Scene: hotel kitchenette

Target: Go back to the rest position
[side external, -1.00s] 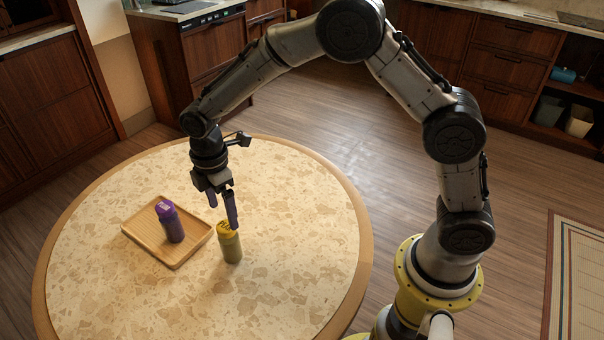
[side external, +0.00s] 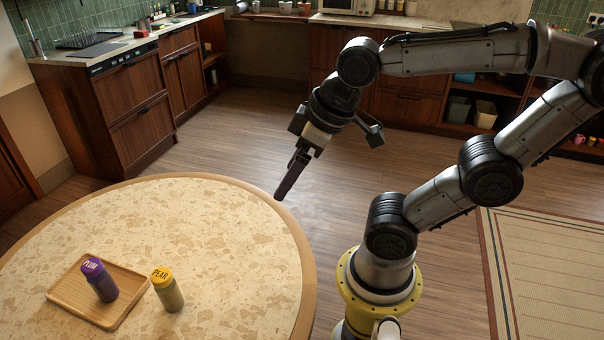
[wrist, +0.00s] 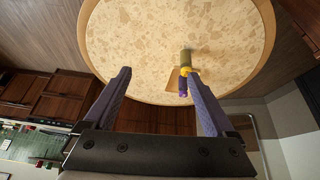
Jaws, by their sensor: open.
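My gripper (side external: 292,176) hangs in the air above the right rim of the round table, well away from the bottles. It is open and empty; in the wrist view my gripper (wrist: 160,90) shows its two fingers wide apart. A purple bottle labelled PLUM (side external: 100,280) stands on the wooden tray (side external: 75,296) at the lower left. A bottle with a yellow lid labelled PEAR (side external: 168,289) stands upright on the table just right of the tray. In the wrist view the pear bottle (wrist: 187,60) shows clearly, while the tray and plum bottle are partly hidden behind the right finger.
The round stone-patterned table (side external: 220,240) is bare apart from the tray and bottles. Wooden cabinets (side external: 135,115) with a counter stand behind, across open floor (side external: 260,130). A striped rug (side external: 550,270) lies on the floor at the right.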

